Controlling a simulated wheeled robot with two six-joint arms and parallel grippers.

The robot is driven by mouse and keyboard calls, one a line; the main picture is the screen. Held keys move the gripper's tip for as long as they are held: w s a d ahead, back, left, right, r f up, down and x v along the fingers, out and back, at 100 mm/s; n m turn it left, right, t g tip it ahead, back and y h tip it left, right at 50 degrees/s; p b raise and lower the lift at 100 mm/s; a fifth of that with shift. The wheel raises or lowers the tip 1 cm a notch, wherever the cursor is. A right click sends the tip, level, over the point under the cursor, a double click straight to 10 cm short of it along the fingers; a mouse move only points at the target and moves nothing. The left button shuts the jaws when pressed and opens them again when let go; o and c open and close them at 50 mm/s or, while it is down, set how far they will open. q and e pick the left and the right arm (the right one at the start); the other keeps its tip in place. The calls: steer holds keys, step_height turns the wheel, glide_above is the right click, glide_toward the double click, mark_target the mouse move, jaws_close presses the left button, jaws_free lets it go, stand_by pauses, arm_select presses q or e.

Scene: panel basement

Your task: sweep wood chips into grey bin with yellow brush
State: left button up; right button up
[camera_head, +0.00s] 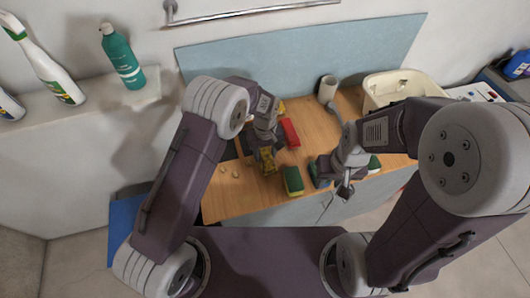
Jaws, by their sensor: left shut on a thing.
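My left gripper (263,150) points down over the wooden worktop and is shut on the yellow brush (267,163). The brush is low at the worktop; whether its bristles touch the surface is hard to tell. A few small pale wood chips (222,174) lie on the wood to the left of the brush. A dark grey shape (230,151), partly hidden by my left arm, lies behind the chips; I cannot tell whether it is the grey bin. My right gripper (343,187) hangs over the worktop's front edge at the right, its jaw gap unclear.
A green-and-yellow sponge (293,181) stands right of the brush, with another sponge (374,165) further right. A red block (290,132) lies behind. Bare wood shows at front left.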

arm_select(q)
steer(key=shift+a+f+b, duration=0.1)
steer(key=shift+f+b, duration=0.45)
steer(key=shift+f, duration=0.4)
steer(key=shift+s+a+r, duration=0.1)
steer(key=shift+a+r, duration=0.05)
steer(key=shift+a, duration=0.15)
steer(key=shift+s+a, duration=0.25)
steer(key=shift+a, duration=0.6)
steer(key=shift+s+a, duration=0.25)
steer(key=shift+a, duration=0.6)
steer(key=shift+s+a, duration=0.4)
steer(key=shift+a, duration=1)
steer(key=shift+s+a, duration=0.4)
steer(key=shift+a, duration=0.95)
steer(key=shift+s+a, duration=0.4)
steer(key=shift+a, duration=1)
steer(key=shift+s+a, duration=0.6)
steer(key=shift+a, duration=1.45)
steer(key=shift+s+a, duration=0.55)
steer(key=shift+a, duration=1.55)
steer(key=shift+s+a, duration=0.6)
steer(key=shift+a, duration=1.45)
step_height(320, 180, up, 6)
steer(key=p, duration=0.5)
steer(key=shift+p, duration=0.3)
